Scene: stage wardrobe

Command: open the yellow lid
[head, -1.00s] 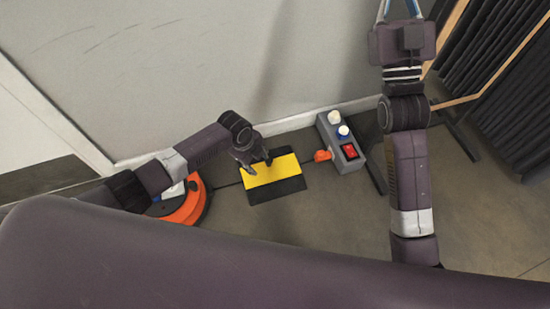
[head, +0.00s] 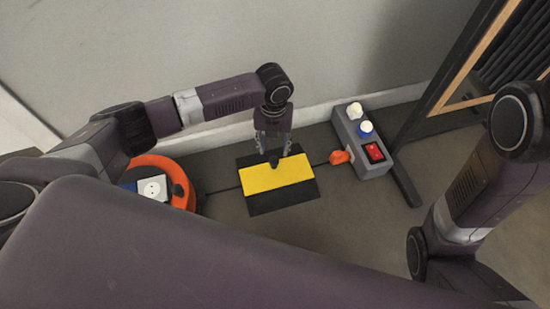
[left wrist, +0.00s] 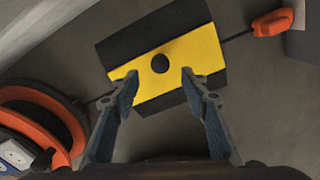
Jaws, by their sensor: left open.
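The yellow lid (head: 285,175) is the middle band of a black cable ramp (head: 290,199) on the floor. A small round black knob (head: 274,162) stands on it. In the left wrist view the lid (left wrist: 190,53) and knob (left wrist: 160,63) show between and ahead of my fingers. My left gripper (head: 272,151) is open and empty, pointing down, with its fingertips around the knob's position in the head view. In the left wrist view the left gripper's tips (left wrist: 160,75) lie either side of the knob; contact cannot be told. My right gripper is out of view.
An orange cable reel (head: 182,192) with a white socket stands left of the ramp. A grey box (head: 374,171) with a red switch and two knobs stands right, beside an orange plug (head: 340,157). A cable runs along the floor. The wall is close behind.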

